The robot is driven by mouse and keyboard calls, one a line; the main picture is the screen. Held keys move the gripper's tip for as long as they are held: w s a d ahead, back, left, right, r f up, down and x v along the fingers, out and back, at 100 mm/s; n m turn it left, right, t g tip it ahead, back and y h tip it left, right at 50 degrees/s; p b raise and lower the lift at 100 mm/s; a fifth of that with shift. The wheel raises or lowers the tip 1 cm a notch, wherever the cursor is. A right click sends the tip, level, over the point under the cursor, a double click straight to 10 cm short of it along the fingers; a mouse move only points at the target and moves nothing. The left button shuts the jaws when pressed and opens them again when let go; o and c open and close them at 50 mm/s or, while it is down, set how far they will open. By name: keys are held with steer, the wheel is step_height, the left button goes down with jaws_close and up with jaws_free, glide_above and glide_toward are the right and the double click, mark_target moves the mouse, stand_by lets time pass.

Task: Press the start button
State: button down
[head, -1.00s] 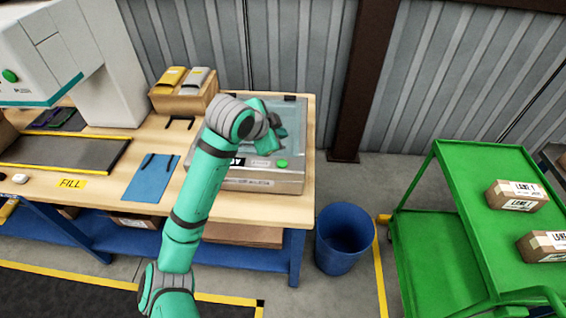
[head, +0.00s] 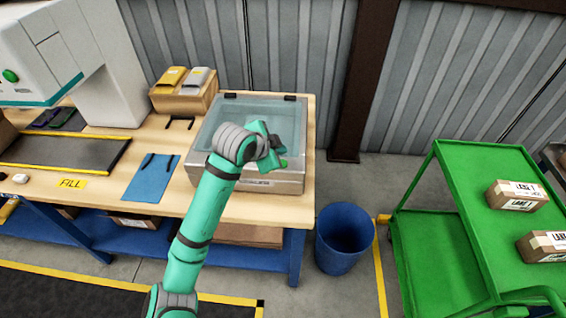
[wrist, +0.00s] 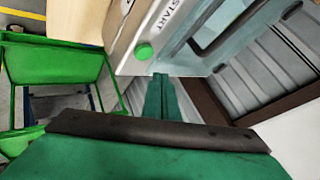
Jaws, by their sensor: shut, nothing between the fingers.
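The green start button (wrist: 144,51) is on the front panel of a grey machine with a clear lid (head: 262,115), which stands at the right end of the workbench. The word START shows beside the button in the wrist view. In the head view my arm covers much of the panel, and only a sliver of the button (head: 284,162) shows by my gripper (head: 276,150). In the wrist view my gripper (wrist: 161,77) is shut and empty, its tips just below and right of the button. The tips look apart from it; the exact gap is hard to judge.
The workbench (head: 240,207) also holds a blue mat (head: 152,178), a box with two packets (head: 183,92) and a larger white machine (head: 105,80) with its own green button. A blue bin (head: 345,238) and a green cart (head: 480,200) stand to the right.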

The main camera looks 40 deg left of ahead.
steer(key=shift+f, duration=1.15)
steer(key=shift+f, duration=0.1)
stand_by(1.2)
steer(key=shift+f, duration=0.3)
steer(key=shift+f, duration=0.45)
stand_by(0.9)
steer(key=shift+r, duration=0.85)
steer(key=shift+r, duration=0.1)
steer(key=shift+r, duration=2.4)
